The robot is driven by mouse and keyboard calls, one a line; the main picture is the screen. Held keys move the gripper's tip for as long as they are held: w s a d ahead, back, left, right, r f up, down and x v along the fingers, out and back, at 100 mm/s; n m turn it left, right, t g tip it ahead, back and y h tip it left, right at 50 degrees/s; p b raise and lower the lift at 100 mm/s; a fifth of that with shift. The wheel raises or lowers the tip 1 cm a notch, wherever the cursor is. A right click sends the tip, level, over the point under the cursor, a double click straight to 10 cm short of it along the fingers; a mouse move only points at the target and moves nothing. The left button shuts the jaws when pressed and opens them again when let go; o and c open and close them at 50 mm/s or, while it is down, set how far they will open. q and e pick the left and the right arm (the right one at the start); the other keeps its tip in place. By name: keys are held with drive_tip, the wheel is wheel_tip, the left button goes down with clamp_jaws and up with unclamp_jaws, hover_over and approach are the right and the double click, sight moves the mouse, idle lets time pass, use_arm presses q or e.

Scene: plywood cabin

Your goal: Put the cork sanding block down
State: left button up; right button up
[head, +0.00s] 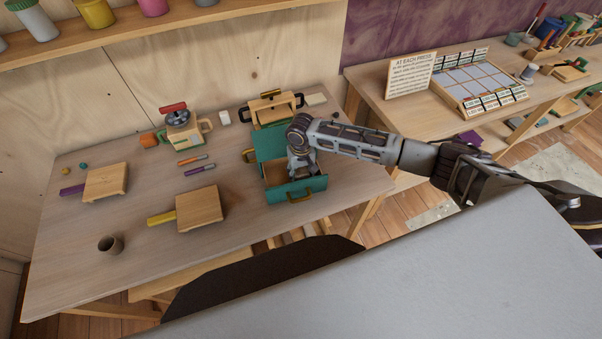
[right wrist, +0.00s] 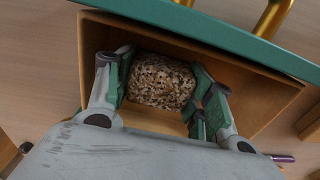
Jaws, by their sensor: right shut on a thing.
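The speckled brown cork sanding block (right wrist: 160,82) shows in the right wrist view between the two green-padded fingers of my right gripper (right wrist: 163,78). The gripper is shut on it, one finger on each side. Block and fingertips are over or inside an open wooden drawer (right wrist: 255,95) with a green front; I cannot tell if the block touches its floor. In the head view my right gripper (head: 300,164) reaches down into this drawer, whose green front (head: 297,191) faces me, below a green cabinet top (head: 270,142). The block is hidden there. My left gripper is not in view.
Behind the green cabinet stands a wooden box with black handles (head: 274,107). Left of it are a wooden grinder-like box (head: 181,127), two small boards (head: 201,208) and a brown cup (head: 110,245). A second bench (head: 375,88) stands right.

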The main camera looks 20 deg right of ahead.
sight(301, 171)
drive_tip(key=shift+f, duration=0.2)
drive_tip(key=o, duration=1)
drive_tip(key=shift+r, duration=0.1)
wheel_tip(301, 171, up, 12)
drive_tip(key=shift+r+b, duration=0.1)
drive_tip(key=shift+b, duration=0.35)
idle(0.4)
